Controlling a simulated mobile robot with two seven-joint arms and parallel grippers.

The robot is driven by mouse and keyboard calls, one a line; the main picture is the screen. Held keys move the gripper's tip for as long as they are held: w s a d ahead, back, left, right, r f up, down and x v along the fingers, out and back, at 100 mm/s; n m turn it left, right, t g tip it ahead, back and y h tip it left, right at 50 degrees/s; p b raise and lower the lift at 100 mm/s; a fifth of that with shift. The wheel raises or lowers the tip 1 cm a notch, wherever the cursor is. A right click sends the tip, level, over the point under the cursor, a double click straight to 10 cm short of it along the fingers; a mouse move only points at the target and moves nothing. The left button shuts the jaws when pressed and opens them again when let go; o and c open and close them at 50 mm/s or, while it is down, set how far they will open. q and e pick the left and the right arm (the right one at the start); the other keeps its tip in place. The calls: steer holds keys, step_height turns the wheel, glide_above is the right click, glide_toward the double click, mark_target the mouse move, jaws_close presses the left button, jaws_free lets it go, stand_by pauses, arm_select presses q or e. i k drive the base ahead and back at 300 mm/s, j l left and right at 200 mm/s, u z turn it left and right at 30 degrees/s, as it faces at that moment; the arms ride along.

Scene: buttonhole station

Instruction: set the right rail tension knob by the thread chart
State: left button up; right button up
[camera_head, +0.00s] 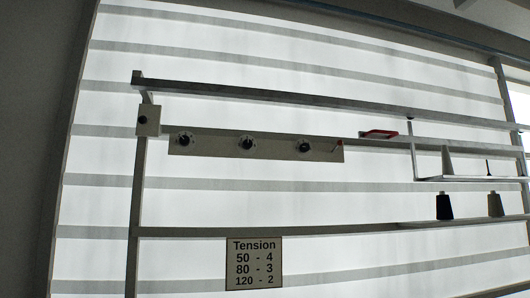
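The left knob (184,140) and middle knob (247,143) stand apart from the right knob (304,147). The dial marks and pointer settings are too small to read. The thread chart (254,263) hangs below the lower rail and reads "Tension 50 - 4, 80 - 3, 120 - 2". Neither of my grippers is in view.
A small box with a dark button (148,121) sits on the left post. A red piece (338,146) is at the plate's right end, and a red-framed item (379,134) lies beyond it. At right are a black cone (444,207), a grey-brown cone (495,205) and a grey cone (447,162).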

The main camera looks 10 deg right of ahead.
mark_target(305, 147)
steer(key=i+l+z, duration=0.15)
steer(key=i+l, duration=0.15)
steer(key=i, duration=0.15)
steer(key=i+l+z, duration=0.15)
steer(key=i, duration=0.35)
steer(key=i+l+z, duration=0.15)
steer(key=i+l, duration=0.15)
steer(key=i, duration=0.2)
